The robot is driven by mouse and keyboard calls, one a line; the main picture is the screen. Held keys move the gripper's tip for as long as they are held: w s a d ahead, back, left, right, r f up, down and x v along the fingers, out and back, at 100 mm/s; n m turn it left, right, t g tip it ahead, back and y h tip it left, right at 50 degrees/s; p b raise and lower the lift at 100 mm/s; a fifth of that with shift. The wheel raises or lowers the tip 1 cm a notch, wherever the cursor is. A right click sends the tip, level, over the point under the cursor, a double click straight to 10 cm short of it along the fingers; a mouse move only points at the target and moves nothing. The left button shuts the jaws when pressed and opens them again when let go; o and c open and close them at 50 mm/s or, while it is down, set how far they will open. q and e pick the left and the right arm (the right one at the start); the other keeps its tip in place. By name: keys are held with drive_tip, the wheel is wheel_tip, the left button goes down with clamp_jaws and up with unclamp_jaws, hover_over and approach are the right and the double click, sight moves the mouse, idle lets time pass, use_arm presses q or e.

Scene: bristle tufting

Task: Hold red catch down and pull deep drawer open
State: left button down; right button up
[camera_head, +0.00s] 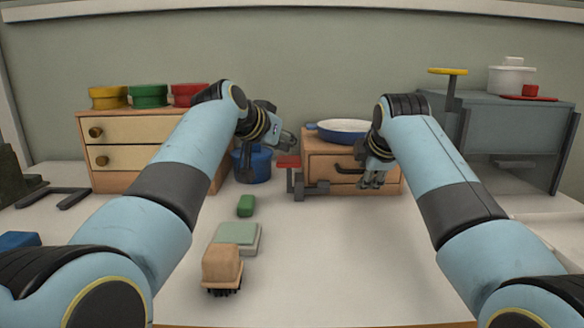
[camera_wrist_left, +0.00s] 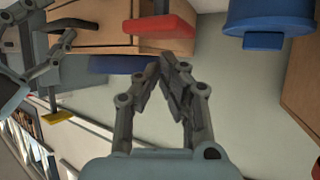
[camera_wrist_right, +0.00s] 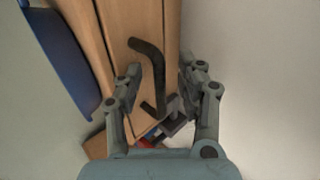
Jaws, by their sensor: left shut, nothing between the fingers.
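The red catch (camera_head: 288,161) is a red block on a dark post at the left front of the wooden drawer box (camera_head: 322,149). It also shows in the left wrist view (camera_wrist_left: 160,27). My left gripper (camera_head: 289,138) is shut and empty, above the catch and apart from it in the head view. The dark bent drawer handle (camera_head: 346,170) sticks out of the box front. In the right wrist view the handle (camera_wrist_right: 155,70) appears between the spread fingers of my open right gripper (camera_wrist_right: 160,72). Contact there cannot be told. The drawer looks closed, its front partly hidden by my right gripper.
A blue pan (camera_head: 345,127) sits on the box. A blue pot (camera_head: 254,165) stands left of the catch. A two-drawer cabinet (camera_head: 128,130) is at left, a grey cabinet (camera_head: 512,122) at right.

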use_arm(q)
drive_tip(key=shift+f, duration=1.35)
use_arm(e)
drive_tip(key=shift+c, duration=0.3)
clamp_jaws()
